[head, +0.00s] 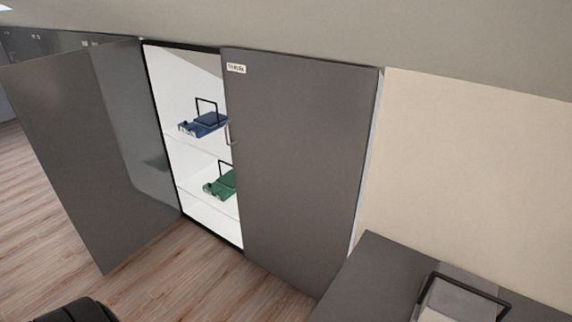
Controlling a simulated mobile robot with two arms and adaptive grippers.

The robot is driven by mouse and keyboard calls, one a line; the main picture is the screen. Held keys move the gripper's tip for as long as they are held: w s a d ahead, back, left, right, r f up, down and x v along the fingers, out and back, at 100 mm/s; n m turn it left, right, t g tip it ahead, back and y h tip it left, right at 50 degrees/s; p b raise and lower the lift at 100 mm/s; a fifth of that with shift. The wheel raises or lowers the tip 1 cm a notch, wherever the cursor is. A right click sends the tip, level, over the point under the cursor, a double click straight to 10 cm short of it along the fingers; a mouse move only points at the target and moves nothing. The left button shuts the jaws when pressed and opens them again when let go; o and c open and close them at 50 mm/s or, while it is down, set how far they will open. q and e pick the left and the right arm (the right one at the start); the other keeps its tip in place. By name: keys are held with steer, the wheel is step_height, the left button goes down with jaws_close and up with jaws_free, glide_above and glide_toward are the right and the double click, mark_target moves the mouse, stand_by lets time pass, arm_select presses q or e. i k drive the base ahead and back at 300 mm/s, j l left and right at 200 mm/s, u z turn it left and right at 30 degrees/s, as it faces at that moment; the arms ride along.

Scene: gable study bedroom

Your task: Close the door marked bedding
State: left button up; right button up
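A grey cabinet door (85,160) on the left stands open, swung out into the room over the floor. I see no label on the side of it that faces me. A second grey door (300,170) stands to the right of the opening. It has a small white label (236,69) near its top left corner, too small to read for sure, and a bar handle (229,134) at its left edge. I cannot tell which door is marked bedding. Neither of my grippers can be made out.
White shelves (185,163) inside hold a blue case (205,124) and a green case (220,187). A grey surface (375,275) with a black-handled box (465,295) is at lower right. Wood floor (190,275) is clear before the cabinet. A black rounded object (75,311) shows at lower left.

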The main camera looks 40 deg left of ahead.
mark_target(87, 116)
steer(key=k+j, duration=0.1)
steer(key=j, duration=0.6)
steer(key=k+j, duration=0.1)
steer(key=j, duration=0.6)
steer(key=k+j+z, duration=0.1)
steer(key=j, duration=0.6)
steer(key=k+j, duration=0.1)
steer(key=j, duration=0.6)
steer(key=k+j, duration=0.1)
steer(key=j, duration=0.6)
steer(key=k+j+z, duration=0.1)
steer(key=j, duration=0.6)
steer(key=k+j, duration=0.2)
steer(key=j, duration=0.5)
steer(key=k+j, duration=0.1)
steer(key=j, duration=0.6)
steer(key=j+z, duration=0.1)
steer(key=j, duration=1.25)
steer(key=k+j+z, duration=0.15)
steer(key=j, duration=1.2)
steer(key=i, duration=0.05)
